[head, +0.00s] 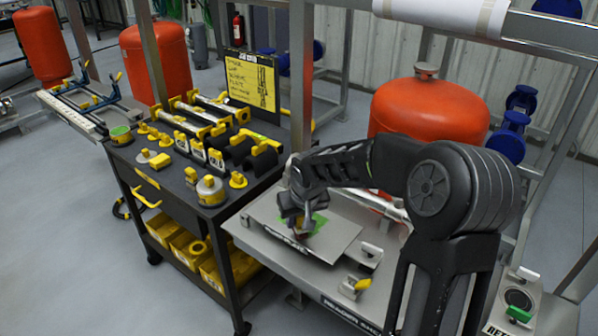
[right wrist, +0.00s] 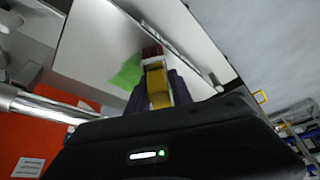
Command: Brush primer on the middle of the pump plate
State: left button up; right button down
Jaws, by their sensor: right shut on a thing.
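The pump plate is a flat grey plate (head: 338,242) on the bench right of the dark cart; it also shows in the right wrist view (right wrist: 90,45). A bright green patch (head: 319,222) lies on it, partly hidden by my gripper; it also shows in the wrist view (right wrist: 127,73). My right gripper (head: 298,208) is low over the plate, shut on a brush with a yellow handle (right wrist: 158,88). The brush's dark red end (right wrist: 152,52) points at the plate beside the green; whether it touches I cannot tell. My left gripper is out of view.
The dark cart (head: 185,180) holds yellow-and-black tools, tins and a yellow sign (head: 249,82). A yellow-tipped clamp (head: 357,284) and a grey block (head: 371,254) flank the plate's right side. An orange tank (head: 425,108) stands behind the bench. Steel posts rise nearby.

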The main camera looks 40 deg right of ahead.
jog(key=shift+w+d+r+p, duration=0.1)
jog(key=shift+d+r+p, duration=0.15)
jog(key=shift+r, duration=0.3)
jog(key=shift+d+r+p, duration=0.1)
jog(key=shift+r+p, duration=0.1)
jog(key=shift+r, duration=0.35)
jog(key=shift+a+r+p, duration=0.1)
jog(key=shift+r+p, duration=1.3)
jog(key=shift+r, duration=0.85)
